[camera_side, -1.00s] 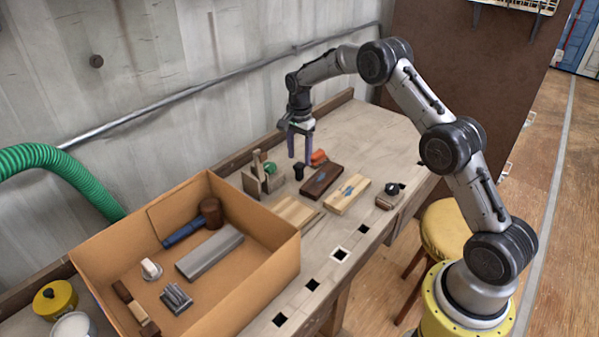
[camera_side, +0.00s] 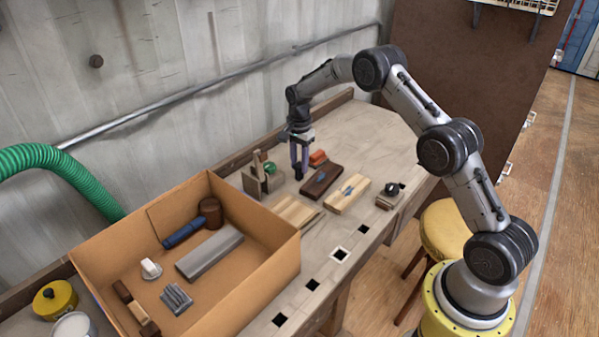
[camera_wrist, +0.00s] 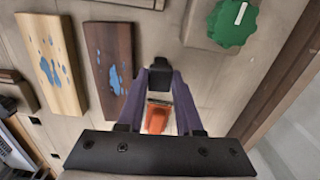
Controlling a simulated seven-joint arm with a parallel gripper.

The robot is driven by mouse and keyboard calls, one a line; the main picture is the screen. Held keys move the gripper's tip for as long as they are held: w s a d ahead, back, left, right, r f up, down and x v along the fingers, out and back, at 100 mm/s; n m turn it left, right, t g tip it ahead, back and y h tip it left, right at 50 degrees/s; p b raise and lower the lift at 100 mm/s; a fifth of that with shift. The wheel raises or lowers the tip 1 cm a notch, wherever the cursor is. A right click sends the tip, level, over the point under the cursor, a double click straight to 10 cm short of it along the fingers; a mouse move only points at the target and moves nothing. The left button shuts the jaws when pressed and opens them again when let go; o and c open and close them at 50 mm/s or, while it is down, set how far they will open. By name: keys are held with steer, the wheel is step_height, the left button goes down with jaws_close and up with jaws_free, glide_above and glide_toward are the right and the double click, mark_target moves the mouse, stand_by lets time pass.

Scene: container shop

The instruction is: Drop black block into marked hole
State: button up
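The black block (camera_side: 298,174) stands on the bench near the wall-side holder. My gripper (camera_side: 299,168) is lowered over it, with its purple fingers pointing down on either side. In the wrist view the block (camera_wrist: 159,74) shows between the fingertips of my gripper (camera_wrist: 159,78). The fingers look spread around it; firm contact is not clear to see. The marked hole (camera_side: 340,255), a dark square with a white outline, lies in the bench's front edge strip.
Other dark holes (camera_side: 364,229) line the edge. A dark wood block (camera_side: 321,181), a pale wood block (camera_side: 347,195) and an orange item (camera_side: 318,157) lie near my gripper. A wooden holder (camera_side: 263,180) stands left; a large cardboard box (camera_side: 270,262) fills the front left.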

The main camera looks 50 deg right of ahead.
mark_target(299, 166)
jaws_close()
steer(key=shift+r, duration=2.55)
steer(key=shift+s+a, duration=0.2)
steer(key=shift+a, duration=0.05)
steer(key=s+a+r, duration=0.1)
steer(key=s+a, duration=0.7)
steer(key=s, duration=0.5)
steer(key=s+a+r, duration=0.1)
steer(key=s+a, duration=0.6)
steer(key=s, duration=0.6)
steer(key=shift+m, duration=0.4)
steer(key=shift+w+f, duration=0.15)
steer(key=shift+f, duration=2.8)
steer(key=shift+f, duration=1.9)
